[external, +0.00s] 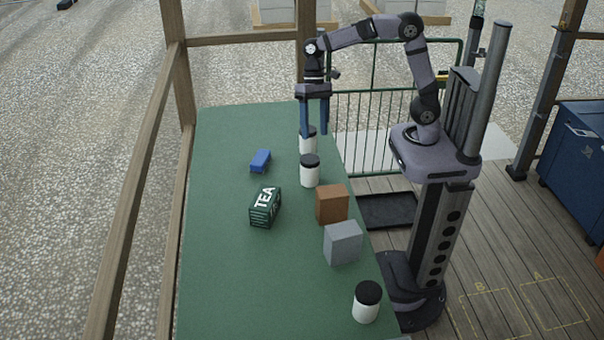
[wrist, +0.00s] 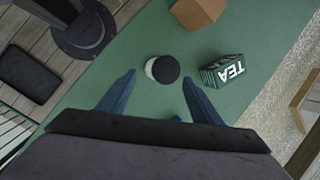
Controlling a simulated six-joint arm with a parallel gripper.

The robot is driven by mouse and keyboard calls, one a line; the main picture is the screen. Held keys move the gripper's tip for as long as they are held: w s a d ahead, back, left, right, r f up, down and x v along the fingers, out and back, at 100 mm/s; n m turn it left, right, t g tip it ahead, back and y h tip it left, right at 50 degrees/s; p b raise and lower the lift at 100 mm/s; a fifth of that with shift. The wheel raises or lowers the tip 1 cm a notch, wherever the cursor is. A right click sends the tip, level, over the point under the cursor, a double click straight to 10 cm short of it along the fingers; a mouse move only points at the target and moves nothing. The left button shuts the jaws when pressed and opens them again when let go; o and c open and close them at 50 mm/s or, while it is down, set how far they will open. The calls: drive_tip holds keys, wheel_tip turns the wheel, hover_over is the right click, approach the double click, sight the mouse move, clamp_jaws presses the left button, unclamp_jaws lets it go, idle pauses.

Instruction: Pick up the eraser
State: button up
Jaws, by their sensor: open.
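A small blue block (external: 260,161), which looks like the eraser, lies on the green table top (external: 222,255) in the external view. I cannot make it out clearly in the wrist view, where my gripper's body covers much of the lower picture. My gripper (external: 314,134) points down with its two blue fingers apart and nothing held between them. It is to the right of the blue block, by a dark-lidded white jar (external: 308,146) partly behind the fingers. The spread fingers also show in the wrist view (wrist: 158,78).
Another dark-lidded white jar (external: 310,172) stands nearby. A green TEA box (external: 265,207), a brown block (external: 332,205) and a grey block (external: 343,243) stand nearer the camera. A third jar (external: 366,303) is at the near end. The table's left side is clear.

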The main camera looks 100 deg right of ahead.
drive_tip(key=w+d+f+m+t+y+b, duration=0.1)
drive_tip(key=w+d+m+y+b, duration=0.25)
drive_tip(key=w+m, duration=0.4)
drive_tip(key=m+t+y+b, duration=0.3)
drive_tip(key=m+y+b, duration=0.1)
drive_tip(key=m+b, duration=0.1)
hover_over(261, 156)
drive_tip(key=s+d, duration=0.2)
drive_tip(key=d, duration=0.3)
drive_tip(key=shift+n+h, duration=0.25)
drive_tip(key=shift+h, duration=0.1)
wheel_tip(261, 156, down, 11)
drive_tip(key=shift+d, duration=0.1)
drive_tip(key=shift+p+x, duration=0.3)
drive_tip(key=shift+x, duration=0.55)
drive_tip(key=shift+f+p+x, duration=0.25)
drive_tip(key=shift+p+x, duration=0.1)
drive_tip(key=shift+x, duration=2.5)
drive_tip(key=shift+d, duration=0.15)
drive_tip(key=c, duration=1.1)
drive_tip(key=shift+c, duration=0.2)
drive_tip(key=shift+r, duration=0.1)
